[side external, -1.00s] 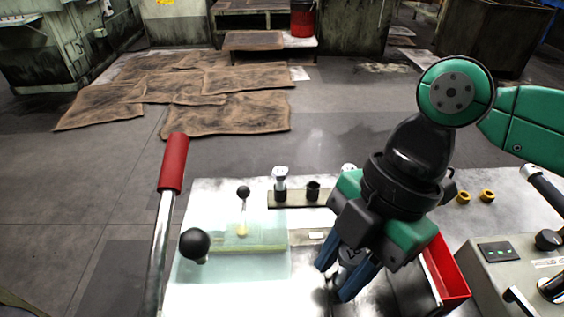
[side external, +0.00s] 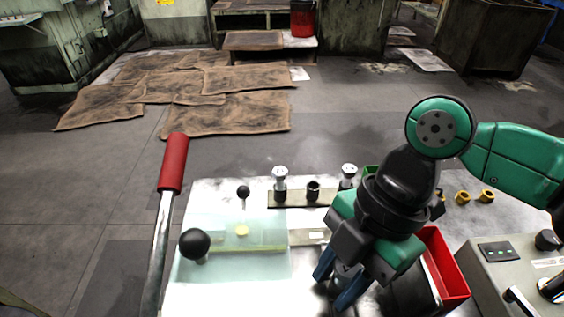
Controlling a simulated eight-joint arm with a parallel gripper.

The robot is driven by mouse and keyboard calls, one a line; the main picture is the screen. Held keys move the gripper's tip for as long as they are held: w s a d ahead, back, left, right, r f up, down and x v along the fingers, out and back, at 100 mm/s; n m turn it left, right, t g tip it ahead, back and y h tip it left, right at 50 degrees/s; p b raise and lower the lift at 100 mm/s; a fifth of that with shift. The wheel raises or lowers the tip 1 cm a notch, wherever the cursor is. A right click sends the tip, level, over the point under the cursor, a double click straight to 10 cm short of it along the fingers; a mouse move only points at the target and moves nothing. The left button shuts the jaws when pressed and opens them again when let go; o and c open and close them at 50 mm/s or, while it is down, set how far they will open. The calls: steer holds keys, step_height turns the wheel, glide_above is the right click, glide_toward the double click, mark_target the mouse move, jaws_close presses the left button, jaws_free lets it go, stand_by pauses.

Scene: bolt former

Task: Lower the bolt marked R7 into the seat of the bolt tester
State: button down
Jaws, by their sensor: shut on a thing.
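My gripper (side external: 337,286) has blue fingers and is low over the front middle of the white bench top. It is shut on a grey metal piece (side external: 348,270), apparently a bolt, mostly hidden between the fingers. No R7 mark can be read. Its lower end and whatever lies under it are hidden, so I cannot tell whether it touches a seat. I cannot pick out the tester's seat for certain. Behind the gripper, a dark rack (side external: 296,198) holds a silver-headed bolt (side external: 280,180) at left and another bolt (side external: 349,173) at right. Between them is a black holder (side external: 313,190) with no bolt head showing.
A clear guard (side external: 225,268) and black ball knobs (side external: 195,243) stand left of my gripper, with a red-handled lever (side external: 173,163) farther left. A red bin (side external: 446,268) is close on the right, beside a grey control box (side external: 510,275). Yellow rings (side external: 487,196) lie behind.

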steer(key=shift+f, duration=0.4)
steer(key=shift+c, duration=2.4)
jaws_free()
steer(key=shift+v, duration=2.8)
steer(key=shift+w+d+r+m, duration=0.15)
steer(key=shift+w+d+m, duration=0.1)
steer(key=shift+w+m, duration=0.05)
steer(key=w+d+r+m+t+y, duration=0.2)
steer(key=w+d+r+m+t, duration=0.15)
steer(key=w+d+m, duration=0.45)
steer(key=s+d+f+m+t+h, duration=0.1)
steer(key=d+f+m+t+h, duration=0.1)
steer(key=d+m, duration=0.5)
steer(key=s+d+f+m+t+h, duration=0.2)
steer(key=d+f+m+t+h, duration=0.1)
steer(key=d+m, duration=0.5)
steer(key=shift+d+f+t+h, duration=0.35)
steer(key=shift+d+t+h, duration=0.1)
steer(key=shift+d, duration=0.75)
